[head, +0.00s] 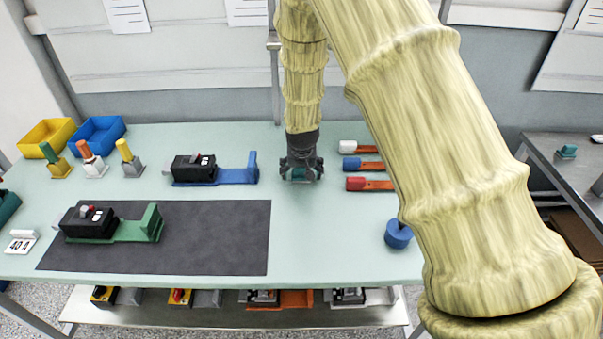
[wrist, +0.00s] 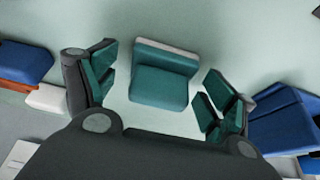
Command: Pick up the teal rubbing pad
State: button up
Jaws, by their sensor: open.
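The teal rubbing pad (wrist: 160,82) lies on the light green table top (head: 225,140), with a grey strip along one edge in the wrist view. My gripper (wrist: 157,90) is open above the table, its teal-padded fingers apart on either side of the pad with gaps on both sides. In the head view, my gripper (head: 301,172) points down at the back middle of the table. There, a bit of teal shows between the fingers, and the fingers hide most of the pad.
Left of my gripper is a black breaker on a blue holder (head: 237,175). Right of it lie red, blue and white-headed tools (head: 368,184). A green holder (head: 120,228) with a breaker stands on the dark mat (head: 215,240). A blue round object (head: 398,234) is at the right.

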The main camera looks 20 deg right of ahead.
jog(key=shift+w, duration=0.1)
jog(key=c, duration=1.1)
jog(key=shift+r, duration=0.1)
jog(key=shift+r+b, duration=0.65)
jog(key=shift+r, duration=0.75)
jog(key=shift+s+r, duration=0.25)
jog(key=shift+s, duration=0.05)
jog(key=s+a+b, duration=0.1)
jog(key=s, duration=0.4)
jog(key=s+a+r+b, duration=0.1)
jog(key=s, duration=0.4)
jog(key=s+a+b, duration=0.1)
jog(key=s, duration=0.4)
jog(key=shift+a+r+b, duration=0.3)
jog(key=shift+a+b, duration=0.05)
jog(key=shift+a, duration=0.05)
